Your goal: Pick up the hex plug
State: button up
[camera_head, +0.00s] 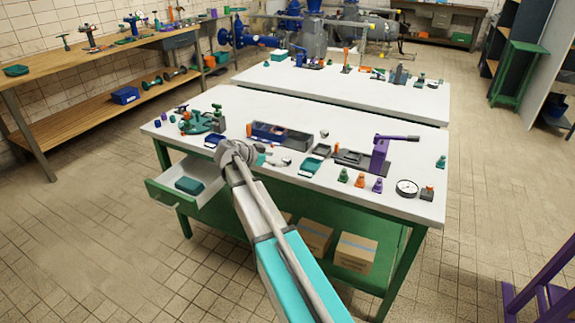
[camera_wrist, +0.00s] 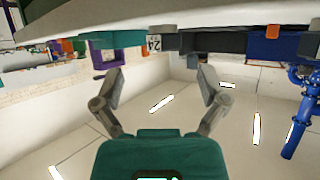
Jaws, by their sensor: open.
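My gripper (camera_wrist: 160,74) shows in the wrist view with its two fingers spread wide and nothing between them. In the head view my gripper (camera_head: 250,154) is over the left front part of the white workbench (camera_head: 215,107), partly hidden by my own arm. I cannot tell for sure which thing is the hex plug. Two small grey metal pieces are near: one (camera_head: 324,133) lies behind the trays, the other (camera_head: 286,161) lies just right of my gripper. The wrist view looks upside down, with the bench things along its top and no clear plug.
An open drawer (camera_head: 165,190) with a teal box (camera_head: 189,185) juts out at the bench's left. A blue-and-grey bin (camera_head: 268,131) stands behind my gripper. A purple press (camera_head: 380,152), small colored pieces and a gauge (camera_head: 407,187) fill the right. Cardboard boxes (camera_head: 355,252) sit below.

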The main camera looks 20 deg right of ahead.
aim_at(286, 159)
jog(key=shift+d, duration=0.15)
jog(key=shift+w+b+x, duration=0.15)
jog(key=shift+b+x, duration=0.4)
jog(key=shift+x, duration=0.75)
jog(key=shift+w+b+x, duration=0.15)
jog(key=shift+b+x, duration=0.35)
jog(key=shift+x, duration=0.8)
jog(key=shift+r, duration=0.15)
grip_shut()
